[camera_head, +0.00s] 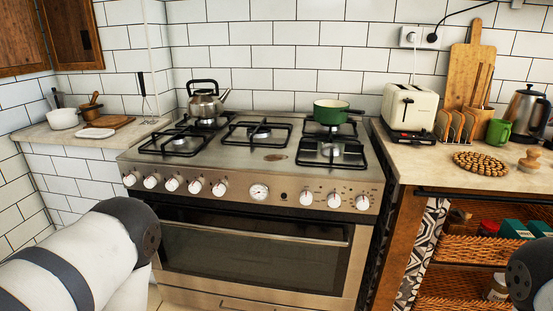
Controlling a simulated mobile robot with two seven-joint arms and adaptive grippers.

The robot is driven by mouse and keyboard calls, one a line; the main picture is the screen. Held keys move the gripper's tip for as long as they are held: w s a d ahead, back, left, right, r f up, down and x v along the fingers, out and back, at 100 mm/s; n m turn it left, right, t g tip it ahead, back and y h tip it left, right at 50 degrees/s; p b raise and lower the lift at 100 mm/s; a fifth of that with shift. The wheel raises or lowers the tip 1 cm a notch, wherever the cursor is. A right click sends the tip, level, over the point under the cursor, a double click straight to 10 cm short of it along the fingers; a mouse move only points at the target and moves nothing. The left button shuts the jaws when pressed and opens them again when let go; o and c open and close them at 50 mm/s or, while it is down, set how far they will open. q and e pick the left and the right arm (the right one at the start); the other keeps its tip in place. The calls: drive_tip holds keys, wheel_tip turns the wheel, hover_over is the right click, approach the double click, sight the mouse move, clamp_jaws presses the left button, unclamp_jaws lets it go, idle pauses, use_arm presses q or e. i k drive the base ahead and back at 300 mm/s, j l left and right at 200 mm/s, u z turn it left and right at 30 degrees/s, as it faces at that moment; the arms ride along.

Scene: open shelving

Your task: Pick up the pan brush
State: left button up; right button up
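A small wooden object with a round knob on a wider base, which looks like the pan brush (529,160), stands upright on the right counter (430,165) near the right edge of the view. It is right of the round woven trivet and in front of the green mug and the steel electric kettle. Nothing touches it that I can see. My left arm shows at the lower left and a small part of my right arm at the lower right edge. Neither gripper is in view.
A round trivet (481,163), a green mug (497,132), an electric kettle (527,112), a toast rack (455,125) and a toaster (408,106) share the right counter. Wicker baskets (470,247) sit below. The stove holds a kettle (205,102) and green pan (331,112).

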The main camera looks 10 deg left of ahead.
sight(530, 165)
drive_tip(key=i+l+u, duration=0.1)
drive_tip(key=l, duration=0.35)
drive_tip(key=i+l, duration=0.2)
drive_tip(key=l, duration=0.3)
drive_tip(key=i+l+u, duration=0.15)
drive_tip(key=l, duration=0.3)
drive_tip(key=i+l, duration=0.1)
drive_tip(key=l, duration=0.4)
drive_tip(key=i+l+u, duration=0.15)
drive_tip(key=l, duration=0.3)
drive_tip(key=k, duration=0.05)
